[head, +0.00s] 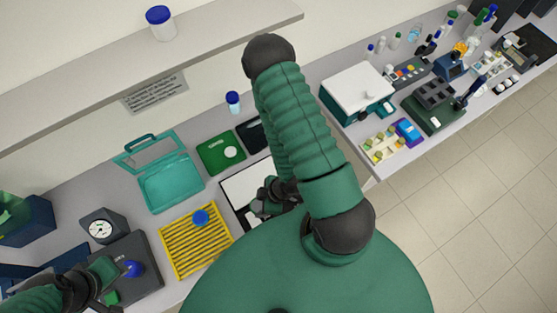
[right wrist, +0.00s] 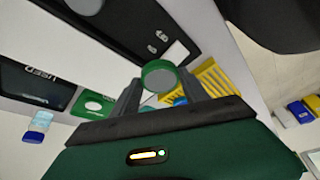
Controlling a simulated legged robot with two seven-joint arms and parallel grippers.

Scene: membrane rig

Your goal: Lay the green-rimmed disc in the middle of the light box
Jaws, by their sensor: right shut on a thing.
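The green-rimmed disc (right wrist: 160,76) shows in the right wrist view, held upright between the fingertips of my right gripper (right wrist: 158,88). Its face is pale grey. In the head view my right gripper (head: 268,196) is over the right part of the light box (head: 240,187), a white panel with a dark frame; my arm hides part of the box, and I cannot make out the disc there. In the right wrist view the light box's white panel (right wrist: 75,38) is at upper left, apart from the disc. My left gripper (head: 105,290) is at lower left; its jaw opening is unclear.
A yellow rack (head: 185,245) stands left of the light box. A green tray with a white round piece (head: 220,152) and a dark tray (head: 252,135) lie behind it. A teal open case (head: 170,185) is further left. A blue-capped bottle (head: 233,102) stands behind.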

